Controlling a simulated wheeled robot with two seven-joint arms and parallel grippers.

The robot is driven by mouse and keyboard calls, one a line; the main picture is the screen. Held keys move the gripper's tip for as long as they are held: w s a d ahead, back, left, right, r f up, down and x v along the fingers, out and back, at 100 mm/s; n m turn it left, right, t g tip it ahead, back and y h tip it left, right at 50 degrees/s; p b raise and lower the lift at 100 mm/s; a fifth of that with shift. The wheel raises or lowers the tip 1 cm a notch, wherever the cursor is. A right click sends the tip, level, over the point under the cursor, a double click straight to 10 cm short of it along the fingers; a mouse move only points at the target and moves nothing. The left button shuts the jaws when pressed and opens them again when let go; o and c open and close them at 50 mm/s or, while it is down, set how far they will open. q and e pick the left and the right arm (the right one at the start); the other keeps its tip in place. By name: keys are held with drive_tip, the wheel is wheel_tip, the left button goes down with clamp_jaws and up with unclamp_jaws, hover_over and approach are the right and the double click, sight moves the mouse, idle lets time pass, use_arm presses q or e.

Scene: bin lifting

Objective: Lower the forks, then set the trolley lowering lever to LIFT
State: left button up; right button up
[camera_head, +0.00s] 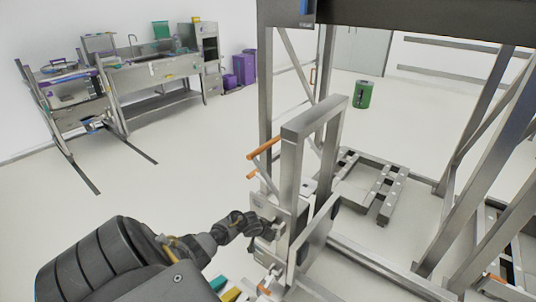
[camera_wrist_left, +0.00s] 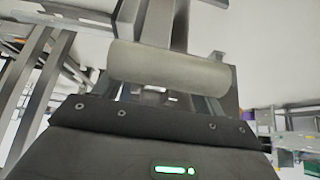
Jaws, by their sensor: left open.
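The trolley (camera_head: 297,185) is a grey steel upright frame with two orange-ended handles (camera_head: 264,148) on its left side. My left arm reaches in from the lower left, and my left gripper (camera_head: 268,229) is at the grey box on the trolley's near side. In the left wrist view a pale, rounded cylinder (camera_wrist_left: 170,68) lies crosswise just in front of the open gripper. I cannot tell whether the gripper touches it, or whether it is the lowering lever. The lever's setting is not readable. The forks cannot be told apart clearly. My right gripper is out of view.
A low grey metal frame (camera_head: 383,182) lies on the floor behind the trolley. A tall steel rack stands around and to the right (camera_head: 490,150). A green bin (camera_head: 363,94) and purple bins (camera_head: 243,70) stand farther back. The floor at left is clear up to the workbench (camera_head: 150,70).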

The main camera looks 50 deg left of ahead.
use_arm(q)
drive_tip(key=o, duration=0.6)
drive_tip(key=shift+r, duration=0.1)
drive_tip(key=shift+s+r, duration=0.15)
drive_tip(key=shift+r, duration=0.3)
drive_tip(key=p+v, duration=0.2)
drive_tip(key=v, duration=0.7)
drive_tip(key=shift+s+r, duration=0.25)
drive_tip(key=shift+s, duration=0.1)
